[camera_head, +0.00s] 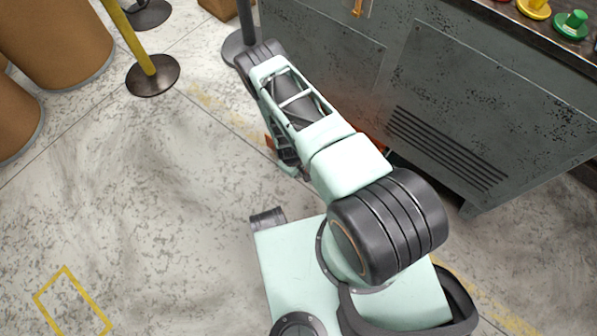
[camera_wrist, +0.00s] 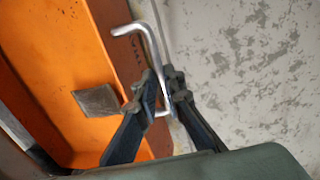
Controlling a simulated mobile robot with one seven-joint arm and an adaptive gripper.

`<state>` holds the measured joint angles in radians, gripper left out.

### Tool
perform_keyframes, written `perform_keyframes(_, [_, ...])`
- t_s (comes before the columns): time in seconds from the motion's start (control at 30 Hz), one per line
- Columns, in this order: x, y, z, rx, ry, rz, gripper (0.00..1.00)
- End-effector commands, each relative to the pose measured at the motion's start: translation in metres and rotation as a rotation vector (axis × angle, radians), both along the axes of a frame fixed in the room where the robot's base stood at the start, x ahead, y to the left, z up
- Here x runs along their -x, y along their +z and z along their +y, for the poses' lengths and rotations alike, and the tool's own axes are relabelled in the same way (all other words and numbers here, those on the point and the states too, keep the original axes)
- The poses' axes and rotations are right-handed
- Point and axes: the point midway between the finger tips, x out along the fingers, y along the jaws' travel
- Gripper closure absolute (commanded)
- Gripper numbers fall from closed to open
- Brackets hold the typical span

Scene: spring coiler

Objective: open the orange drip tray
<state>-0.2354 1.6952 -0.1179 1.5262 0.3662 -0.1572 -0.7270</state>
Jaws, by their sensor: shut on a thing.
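The orange drip tray (camera_wrist: 75,50) fills the left of the wrist view, and its hollow inside shows, with a grey metal patch in it. A bent silver bar handle (camera_wrist: 150,37) stands off its right-hand wall. My gripper (camera_wrist: 162,84) is shut on the handle, with one dark finger on each side of the bar. My arm hides the rest of the tray, the handle and the fingertips there.
The grey machine cabinet (camera_head: 440,110) with a vented panel stands at the right. Open concrete floor (camera_head: 140,190) lies to the left. A yellow post (camera_head: 134,40), a dark post (camera_head: 246,25) and brown drums (camera_head: 60,40) stand at the back.

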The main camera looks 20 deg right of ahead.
Motion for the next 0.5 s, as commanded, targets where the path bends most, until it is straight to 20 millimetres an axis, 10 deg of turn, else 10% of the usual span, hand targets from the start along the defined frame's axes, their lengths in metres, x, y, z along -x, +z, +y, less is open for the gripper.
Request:
perform_keyframes(0.37, [0.0009, -0.0001, 0.0000, 0.000, 0.000, 0.001, 1.00])
perform_keyframes(0.5, [0.0006, -0.0002, -0.0001, 0.000, 0.000, 0.001, 0.77])
